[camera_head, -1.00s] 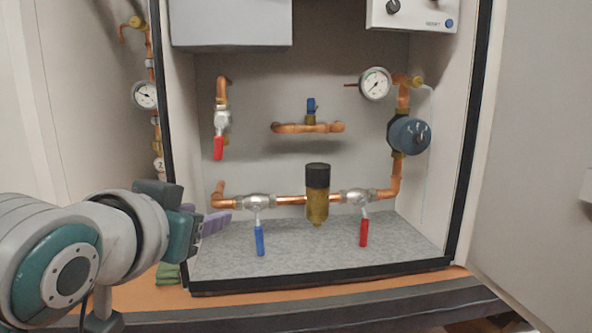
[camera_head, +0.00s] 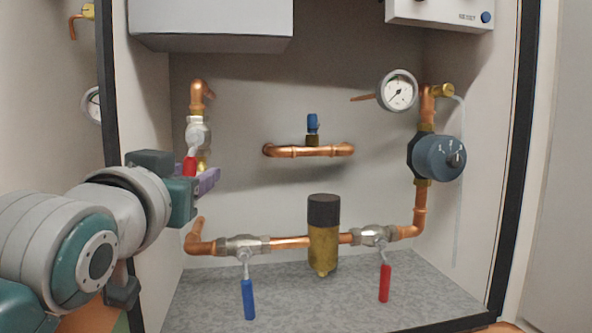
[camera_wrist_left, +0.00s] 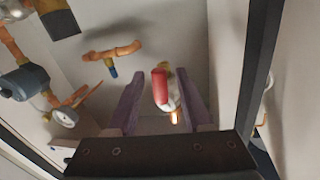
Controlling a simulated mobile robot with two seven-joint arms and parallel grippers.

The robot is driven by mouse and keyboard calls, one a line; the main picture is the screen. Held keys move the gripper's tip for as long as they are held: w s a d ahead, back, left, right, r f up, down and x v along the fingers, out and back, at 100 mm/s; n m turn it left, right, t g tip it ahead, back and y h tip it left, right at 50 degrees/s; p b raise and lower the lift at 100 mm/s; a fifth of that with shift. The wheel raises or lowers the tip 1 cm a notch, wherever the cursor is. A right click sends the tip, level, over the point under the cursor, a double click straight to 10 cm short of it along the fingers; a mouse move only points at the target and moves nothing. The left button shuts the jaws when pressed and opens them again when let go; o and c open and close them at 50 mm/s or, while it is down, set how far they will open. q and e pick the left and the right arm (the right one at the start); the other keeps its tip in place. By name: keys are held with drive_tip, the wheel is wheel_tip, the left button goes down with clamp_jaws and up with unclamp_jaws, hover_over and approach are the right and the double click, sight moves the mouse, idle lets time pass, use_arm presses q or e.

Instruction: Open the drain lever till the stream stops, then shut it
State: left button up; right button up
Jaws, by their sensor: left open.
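Three levers show in the head view. A red lever (camera_head: 190,168) hangs down from a valve (camera_head: 197,133) on the short copper pipe at the upper left. A blue lever (camera_head: 248,299) and a second red lever (camera_head: 384,283) hang from the lower pipe. No label shows which is the drain lever, and I see no stream. My left gripper (camera_head: 208,181) is open at the upper-left red lever, partly hiding its lower end. In the left wrist view this red lever (camera_wrist_left: 160,87) appears between the two open purple fingers (camera_wrist_left: 161,106). My right gripper is out of view.
A brass filter with a black cap (camera_head: 323,235) sits between the lower levers. A gauge (camera_head: 398,91) and a blue-grey pump (camera_head: 438,157) are at the right. A grey box (camera_head: 210,27) hangs above. The cabinet's left wall (camera_head: 145,200) is close to my arm.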

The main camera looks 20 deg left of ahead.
use_arm(q)
clamp_jaws()
idle(0.5)
